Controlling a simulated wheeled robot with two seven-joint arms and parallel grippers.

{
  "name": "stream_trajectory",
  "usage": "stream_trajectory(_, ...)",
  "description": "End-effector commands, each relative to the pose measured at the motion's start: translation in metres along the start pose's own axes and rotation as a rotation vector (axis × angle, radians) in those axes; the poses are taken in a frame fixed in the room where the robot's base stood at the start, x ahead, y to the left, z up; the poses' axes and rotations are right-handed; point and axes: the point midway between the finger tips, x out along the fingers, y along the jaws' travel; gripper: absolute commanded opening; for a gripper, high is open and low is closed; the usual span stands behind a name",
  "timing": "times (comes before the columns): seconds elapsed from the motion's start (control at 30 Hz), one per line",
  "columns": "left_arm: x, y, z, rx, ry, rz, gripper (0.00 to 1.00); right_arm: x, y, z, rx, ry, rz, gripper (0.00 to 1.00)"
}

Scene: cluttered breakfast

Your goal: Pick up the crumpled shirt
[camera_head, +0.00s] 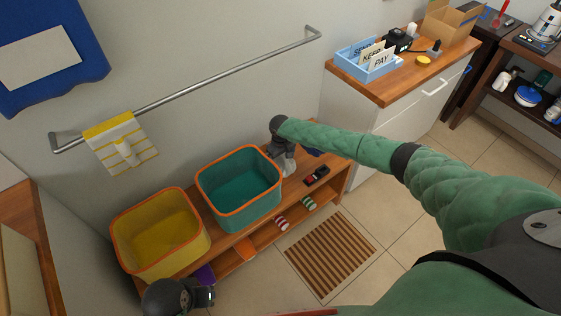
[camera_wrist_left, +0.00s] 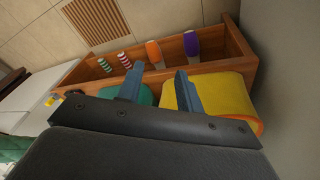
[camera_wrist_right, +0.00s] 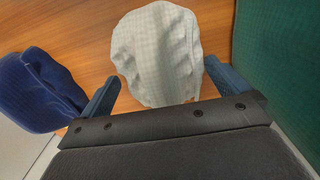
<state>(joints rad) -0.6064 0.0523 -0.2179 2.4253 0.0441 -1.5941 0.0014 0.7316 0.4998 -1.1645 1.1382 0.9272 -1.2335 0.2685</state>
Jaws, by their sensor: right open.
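A pale grey-white crumpled cloth (camera_wrist_right: 157,55) lies on the wooden bench top in the right wrist view. A dark blue crumpled cloth (camera_wrist_right: 40,92) lies left of it; I cannot tell which one is the shirt. My right gripper (camera_wrist_right: 160,88) is open, with the pale cloth between its fingers or just beyond them. In the head view my right gripper (camera_head: 284,158) is right of the teal bin and hides most of the pale cloth. My left gripper (camera_wrist_left: 160,84) is open and empty, above the bench by the yellow bin (camera_head: 160,240).
The teal bin (camera_head: 240,190) stands close beside my right gripper. A dark item with red (camera_head: 317,176) lies on the bench's right end. Striped rolls (camera_head: 308,203) sit on the lower shelf. A towel bar (camera_head: 200,85) with a yellow-striped towel (camera_head: 122,143) is above. A slatted mat (camera_head: 330,252) lies on the floor.

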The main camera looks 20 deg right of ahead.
Motion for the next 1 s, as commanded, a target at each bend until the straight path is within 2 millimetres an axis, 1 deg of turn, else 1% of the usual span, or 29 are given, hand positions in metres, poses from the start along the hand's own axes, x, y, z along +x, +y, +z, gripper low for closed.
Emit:
stream_trajectory(0.1, 0.0, 0.0, 0.0, -0.001, -0.001, 0.001, 0.36, 0.0, 0.0, 0.0, 0.0, 0.0, 0.0, 1.0)
stream_trajectory(0.13, 0.0, 0.001, 0.0, -0.001, -0.001, 0.001, 0.36, 0.0, 0.0, 0.0, 0.0, 0.0, 0.0, 0.98)
stream_trajectory(0.2, 0.0, 0.001, 0.0, -0.001, -0.001, 0.001, 0.36, 0.0, 0.0, 0.0, 0.0, 0.0, 0.0, 0.84)
stream_trajectory(0.3, 0.0, 0.001, 0.0, -0.001, 0.0, 0.001, 0.36, 0.0, 0.0, 0.0, -0.001, 0.0, 0.0, 0.68)
stream_trajectory(0.57, 0.0, 0.001, 0.0, 0.0, 0.001, 0.001, 0.36, -0.002, 0.0, 0.0, -0.001, 0.001, 0.0, 0.67)
stream_trajectory(0.67, 0.001, 0.001, -0.001, 0.002, 0.006, 0.002, 0.36, -0.007, -0.001, -0.001, -0.002, 0.002, -0.001, 0.67)
stream_trajectory(0.77, 0.004, 0.002, -0.002, 0.004, 0.014, 0.006, 0.36, -0.019, -0.001, -0.001, -0.002, 0.003, -0.001, 0.67)
stream_trajectory(0.87, 0.01, 0.004, -0.002, 0.008, 0.023, 0.012, 0.36, -0.038, 0.0, -0.001, -0.001, 0.004, 0.0, 0.67)
stream_trajectory(1.0, 0.016, 0.01, -0.004, 0.016, 0.038, 0.023, 0.36, -0.054, 0.013, 0.023, -0.002, 0.001, 0.001, 0.67)
